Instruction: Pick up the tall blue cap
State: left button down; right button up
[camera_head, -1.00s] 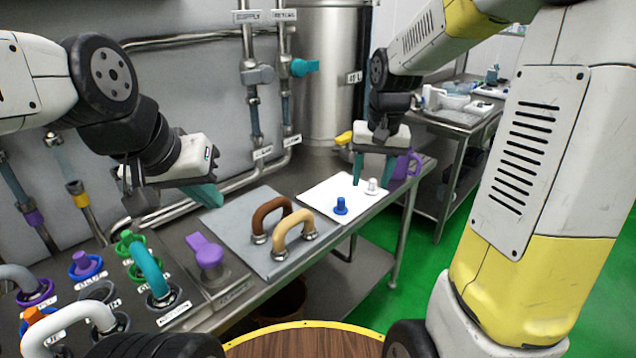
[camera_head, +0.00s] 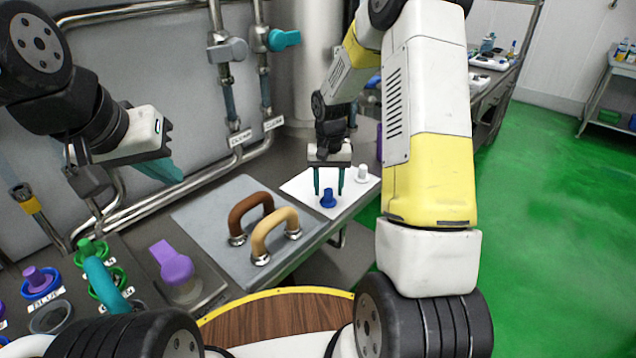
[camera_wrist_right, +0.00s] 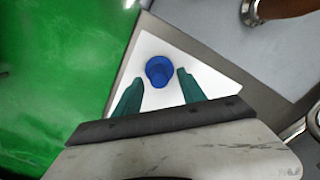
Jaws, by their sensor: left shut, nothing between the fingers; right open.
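The tall blue cap (camera_head: 327,197) stands upright on a white mat (camera_head: 299,187) near the counter's front edge. My right gripper (camera_head: 328,192) is open above the mat, pointing down at the cap. In the right wrist view the blue cap (camera_wrist_right: 159,71) lies just beyond and between the two green fingertips (camera_wrist_right: 160,85), with nothing held. I cannot tell how far the fingertips are above the mat. My left gripper (camera_head: 176,176) is shut and empty, raised above the counter at the left.
A white cap (camera_head: 361,173) stands on the same mat, right of the blue one. A grey plate with a brown handle (camera_head: 250,213) and a tan handle (camera_head: 273,232) lies to the left. A purple cap (camera_head: 172,263) and several colored fittings stand further left. Pipes run along the wall.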

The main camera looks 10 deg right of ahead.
jog(key=shift+f, duration=0.7)
grip_shut()
jog(key=shift+r, duration=0.15)
jog(key=shift+r, duration=0.25)
jog(key=r, duration=0.3)
jog(key=shift+s, duration=0.2)
jog(key=s+a+r, duration=0.1)
jog(key=s+a, duration=0.2)
jog(key=s, duration=1.2)
jog(key=shift+a, duration=0.4)
